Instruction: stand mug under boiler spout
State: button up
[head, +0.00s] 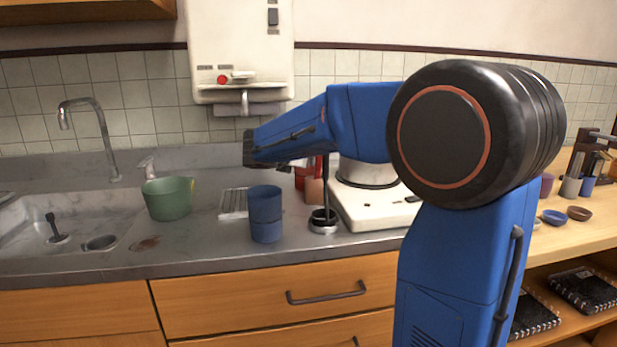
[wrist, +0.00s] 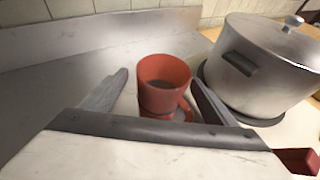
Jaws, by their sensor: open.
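A red mug (wrist: 163,75) stands upright on the grey counter, its handle toward the lower right in the wrist view. The open fingers of my gripper (wrist: 160,100) show on either side of it; I cannot tell whether they touch it. In the head view my arm hides most of that area, and I cannot make out the fingertips there. The white boiler (head: 240,45) hangs on the wall, with its spout (head: 244,102) at the bottom. A slatted grate (head: 231,205) lies on the counter below. A blue mug (head: 265,213) stands in front of the grate, to its right.
A steel pot (wrist: 265,65), also in the head view (head: 366,172), stands right of the red mug on a white stove (head: 372,213). A green pot (head: 168,199) sits beside the sink (head: 30,215). A tap (head: 92,125) rises behind the sink. Small bowls (head: 554,217) stand far right.

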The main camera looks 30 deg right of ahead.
jog(key=shift+x, duration=2.75)
jog(key=shift+s+d+r, duration=0.1)
jog(key=shift+d+r, duration=0.05)
jog(key=shift+r, duration=0.05)
jog(key=shift+c, duration=0.7)
jog(key=c, duration=1.1)
jog(key=shift+c, duration=0.2)
jog(key=shift+r, duration=0.1)
